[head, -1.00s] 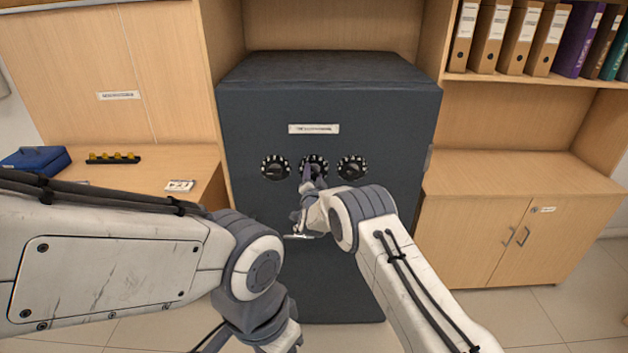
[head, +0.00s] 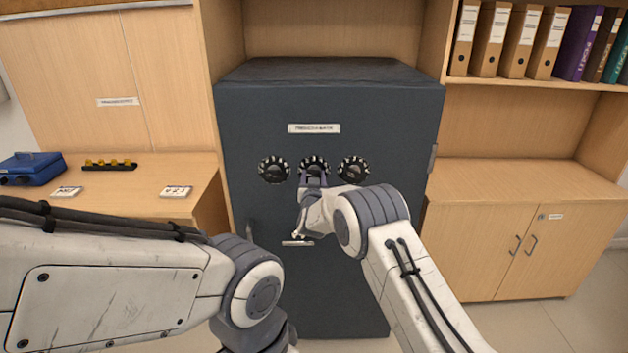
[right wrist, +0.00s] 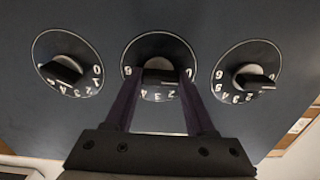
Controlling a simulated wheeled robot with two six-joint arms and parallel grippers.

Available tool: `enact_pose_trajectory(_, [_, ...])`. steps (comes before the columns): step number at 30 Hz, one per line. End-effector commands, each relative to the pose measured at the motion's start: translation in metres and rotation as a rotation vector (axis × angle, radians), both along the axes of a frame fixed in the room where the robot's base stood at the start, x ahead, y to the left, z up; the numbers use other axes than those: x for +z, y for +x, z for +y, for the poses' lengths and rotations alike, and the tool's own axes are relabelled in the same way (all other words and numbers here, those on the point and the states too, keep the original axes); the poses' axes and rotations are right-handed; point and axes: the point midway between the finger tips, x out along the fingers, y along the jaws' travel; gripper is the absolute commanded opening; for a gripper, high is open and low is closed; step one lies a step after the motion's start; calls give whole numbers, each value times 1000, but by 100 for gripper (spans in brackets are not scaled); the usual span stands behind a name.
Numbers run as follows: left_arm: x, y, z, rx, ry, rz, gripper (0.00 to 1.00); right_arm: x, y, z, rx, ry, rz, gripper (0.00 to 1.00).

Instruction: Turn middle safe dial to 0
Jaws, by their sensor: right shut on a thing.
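The dark grey safe (head: 335,105) stands in the middle of the head view with three dials in a row. The middle dial (head: 314,160) is partly covered by my right gripper (head: 314,174). In the right wrist view the middle dial (right wrist: 158,42) lies between the two fingers of my right gripper (right wrist: 160,78), which are shut on its knob (right wrist: 158,77). Digits such as 3 and 4 show upside down along its lower edge; its exact setting is unclear. My left arm crosses the lower left of the head view, with its gripper out of view.
The other two dials, left (head: 274,170) and right (head: 353,170), sit close beside the middle one. A wooden counter (head: 135,180) at left and a cabinet (head: 510,185) at right flank the safe.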

Motion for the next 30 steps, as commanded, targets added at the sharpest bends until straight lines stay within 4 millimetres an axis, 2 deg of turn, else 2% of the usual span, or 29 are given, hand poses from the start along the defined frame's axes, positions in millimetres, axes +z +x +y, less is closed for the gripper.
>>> enact_pose_trajectory(20, [-3, 0, 0, 0, 0, 0, 50, -2, 0, 0, 0, -63, 4, 0])
enact_pose_trajectory(21, [-3, 0, 0, 0, 0, 0, 50, -2, 0, 0, 0, -63, 4, 66])
enact_pose_trajectory(22, [-3, 0, 0, 0, 0, 0, 50, -2, 0, 0, 0, -63, 3, 78])
enact_pose_trajectory(23, [-3, 0, 0, 0, 0, 0, 50, -2, 0, 0, 0, -63, 3, 85])
enact_pose_trajectory(30, [-3, 0, 0, 0, 0, 0, 50, -1, 0, 0, 0, -61, 1, 85])
